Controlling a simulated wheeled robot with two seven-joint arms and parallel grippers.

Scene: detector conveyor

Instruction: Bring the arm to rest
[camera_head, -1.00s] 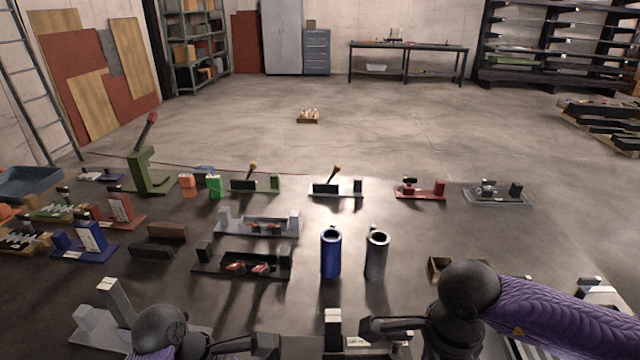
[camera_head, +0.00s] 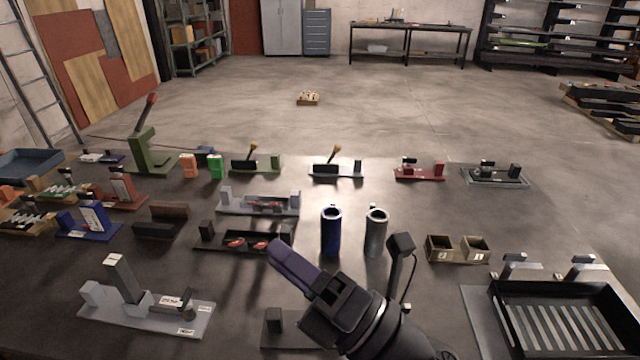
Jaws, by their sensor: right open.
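My right gripper (camera_head: 288,262) shows at the lower middle, with its purple fingers pointing up and left. It is open and I see nothing held in it. Its fingers appear in front of the right end of a dark fixture with red parts (camera_head: 236,241), below and left of a blue cylinder (camera_head: 331,238). I cannot tell how high they are above the table. The black wrist hides part of a dark block fixture (camera_head: 276,335) at the bottom. My left gripper is not in view.
A grey cylinder (camera_head: 376,240) stands upright beside the blue one. Two small open boxes (camera_head: 440,255) and a black slatted tray (camera_head: 568,290) are on the right. A grey fixture (camera_head: 105,318) is at the lower left. Several fixtures fill the far side.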

